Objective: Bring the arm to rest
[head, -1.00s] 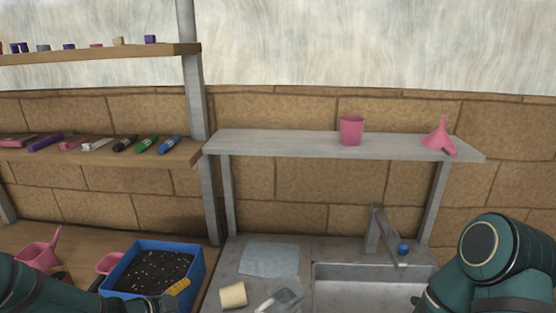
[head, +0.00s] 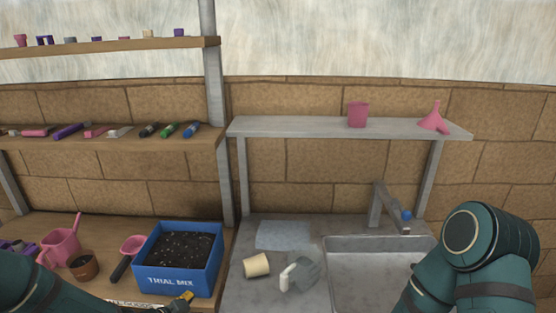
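My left arm (head: 45,287) comes in from the lower left of the head view and runs out of the bottom edge. A small dark and yellow part (head: 183,299) shows at the bottom edge in front of the blue bin; it may belong to my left gripper, but its fingers are not clear. My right arm (head: 475,240) is folded at the lower right, in front of the sink's right side. Its gripper is out of view. Nothing held by either arm can be seen.
A blue bin of soil (head: 178,281) marked TRIAL MIX stands on the wooden bench. A pink watering can (head: 62,246), brown pot (head: 84,267) and pink scoop (head: 131,244) are left of it.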

